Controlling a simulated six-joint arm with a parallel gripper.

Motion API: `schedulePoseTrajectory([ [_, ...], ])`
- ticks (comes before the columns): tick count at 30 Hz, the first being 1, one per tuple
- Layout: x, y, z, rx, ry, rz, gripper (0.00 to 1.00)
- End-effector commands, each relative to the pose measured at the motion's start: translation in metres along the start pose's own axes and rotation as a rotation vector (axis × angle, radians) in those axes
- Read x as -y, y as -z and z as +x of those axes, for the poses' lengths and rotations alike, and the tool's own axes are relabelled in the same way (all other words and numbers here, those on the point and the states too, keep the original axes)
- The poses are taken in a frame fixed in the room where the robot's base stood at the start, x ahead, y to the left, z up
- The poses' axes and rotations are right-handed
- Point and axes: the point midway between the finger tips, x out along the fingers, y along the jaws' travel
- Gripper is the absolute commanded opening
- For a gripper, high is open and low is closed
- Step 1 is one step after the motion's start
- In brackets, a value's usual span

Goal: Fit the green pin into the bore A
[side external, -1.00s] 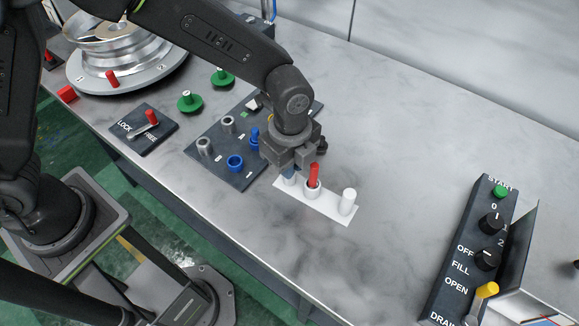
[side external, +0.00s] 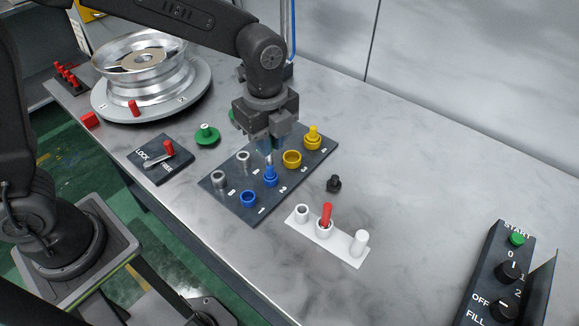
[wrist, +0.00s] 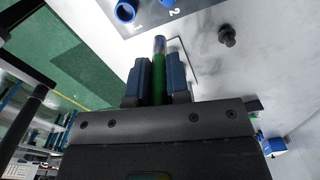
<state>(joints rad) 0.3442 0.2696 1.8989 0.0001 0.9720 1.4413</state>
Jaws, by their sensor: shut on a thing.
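My gripper (side external: 268,148) is shut on the green pin (wrist: 160,92), whose green shaft shows between the blue fingers in the wrist view. The pin's far end looks pale and shiny. In the side view the pin is mostly hidden by the fingers, and its lower end shows just above the blue peg at 2. The dark plate (side external: 232,208) carries two grey collars. The farther grey collar (side external: 243,159) seems to be bore A, though its letter is hard to read; it is left of my gripper. The nearer grey collar (side external: 218,180) seems marked B.
The plate also bears an empty blue collar (side external: 248,199), a blue peg (side external: 270,176), a yellow collar (side external: 292,159) and a yellow peg (side external: 312,137). A white strip (side external: 343,250) holds an empty socket, a red pin and a white cylinder.

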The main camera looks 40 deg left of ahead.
Motion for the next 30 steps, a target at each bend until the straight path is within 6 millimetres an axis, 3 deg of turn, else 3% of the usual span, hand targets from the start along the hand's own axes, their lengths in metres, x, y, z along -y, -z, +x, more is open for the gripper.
schedulePoseTrajectory([
  [8, -0.003, -0.039, -0.015, 0.000, 0.000, -0.003, 0.00],
  [14, -0.016, -0.106, -0.019, 0.000, 0.000, 0.005, 0.00],
  [18, -0.034, -0.154, -0.021, 0.001, 0.000, 0.018, 0.00],
  [21, -0.047, -0.179, -0.021, 0.001, 0.000, 0.027, 0.00],
  [26, -0.060, -0.201, -0.021, 0.000, 0.000, 0.041, 0.00],
  [30, -0.057, -0.195, -0.013, -0.001, -0.003, 0.052, 0.00],
])
